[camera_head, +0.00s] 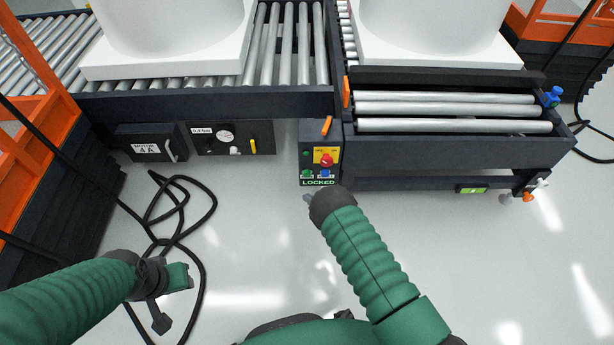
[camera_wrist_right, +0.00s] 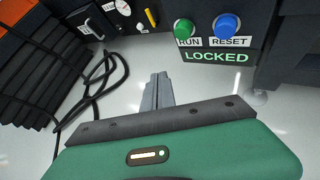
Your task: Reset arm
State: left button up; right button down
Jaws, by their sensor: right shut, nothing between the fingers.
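My right gripper (camera_head: 309,198) is shut and empty, just in front of and below the control box (camera_head: 307,147). In the right wrist view its grey fingers (camera_wrist_right: 157,82) are pressed together, pointing below and left of the buttons and apart from them. The box carries a green RUN button (camera_wrist_right: 184,28), a blue RESET button (camera_wrist_right: 228,25), a red knob on yellow (camera_head: 326,160) and a LOCKED sign (camera_wrist_right: 216,57). My left gripper (camera_head: 182,277) is low at the left over the floor. Its fingers are too unclear to read.
Two white tanks (camera_head: 166,68) (camera_head: 435,55) stand on roller conveyors behind. A pressure gauge panel (camera_head: 237,137) and a MOTOR 4A box (camera_head: 148,143) hang at the left. Black cable (camera_head: 207,215) loops on the floor near my left arm. The floor at front right is clear.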

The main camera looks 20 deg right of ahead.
jog(key=w+d+r+m+h, duration=0.2)
jog(key=d+r+m+h, duration=0.25)
jog(key=r+m, duration=0.55)
jog(key=s+d+r+m+g, duration=0.1)
jog(key=s+r+m+g, duration=0.2)
jog(key=s+r+m, duration=0.6)
jog(key=s+a+r+m+g, duration=0.2)
jog(key=s+r+m+g, duration=0.15)
jog(key=s+m, duration=0.65)
jog(key=s+a+r+m+g, duration=0.2)
jog(key=s+a+r+m, duration=0.15)
jog(key=s+m, duration=0.6)
jog(key=w+r+p+v, duration=0.1)
jog(key=w+p+v, duration=0.2)
jog(key=p+v, duration=1.5)
jog(key=w+r+p+v, duration=0.1)
jog(key=w+p+v, duration=0.3)
jog(key=p+v, duration=1.4)
jog(key=shift+d+n, duration=0.2)
jog(key=shift+n, duration=0.25)
